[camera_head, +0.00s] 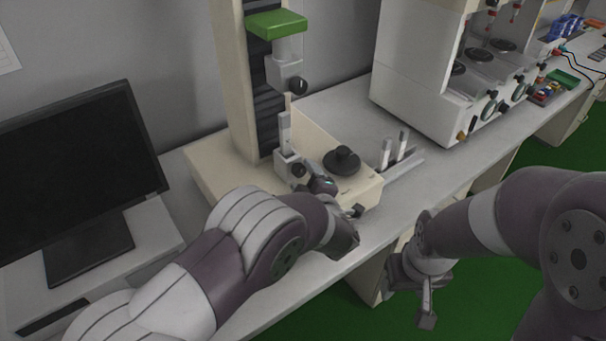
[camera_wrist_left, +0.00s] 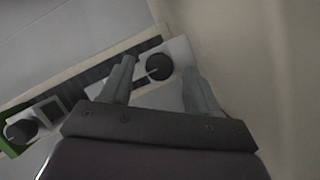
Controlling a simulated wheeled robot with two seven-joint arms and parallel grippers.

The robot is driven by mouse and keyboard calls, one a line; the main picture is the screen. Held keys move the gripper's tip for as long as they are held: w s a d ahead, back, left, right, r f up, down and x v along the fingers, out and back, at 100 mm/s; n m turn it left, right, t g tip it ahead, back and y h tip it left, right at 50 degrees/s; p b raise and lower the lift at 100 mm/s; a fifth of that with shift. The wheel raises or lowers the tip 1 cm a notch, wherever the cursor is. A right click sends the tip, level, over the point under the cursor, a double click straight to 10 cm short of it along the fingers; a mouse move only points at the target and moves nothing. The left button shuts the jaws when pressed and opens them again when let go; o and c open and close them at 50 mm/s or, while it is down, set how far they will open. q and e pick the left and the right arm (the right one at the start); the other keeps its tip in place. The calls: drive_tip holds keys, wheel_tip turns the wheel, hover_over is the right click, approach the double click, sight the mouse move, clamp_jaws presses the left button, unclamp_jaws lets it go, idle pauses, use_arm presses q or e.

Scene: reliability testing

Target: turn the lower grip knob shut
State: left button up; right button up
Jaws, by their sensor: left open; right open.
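The lower grip (camera_head: 285,162) stands at the foot of the testing machine, with its black round lower knob (camera_head: 298,171) facing me. In the left wrist view, the lower knob (camera_wrist_left: 159,66) lies between the fingertips of my open left gripper (camera_head: 306,178). I cannot tell whether the fingers touch it. My left gripper partly hides the lower grip in the head view. The upper grip's black knob (camera_head: 299,85) is above, and it also shows at the left of the left wrist view (camera_wrist_left: 21,131). My right gripper (camera_head: 408,298) is open and empty, off the bench's front edge.
The green-topped crosshead (camera_head: 276,24) sits above the upper grip. A beige control box with a large black dial (camera_head: 342,161) is just right of my left gripper. Upright pale pieces (camera_head: 385,152) stand farther right. A monitor (camera_head: 75,165) is at left.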

use_arm(q)
drive_tip(key=shift+x, duration=0.9)
drive_tip(key=c, duration=1)
drive_tip(key=shift+c, duration=0.2)
drive_tip(key=shift+r, duration=0.1)
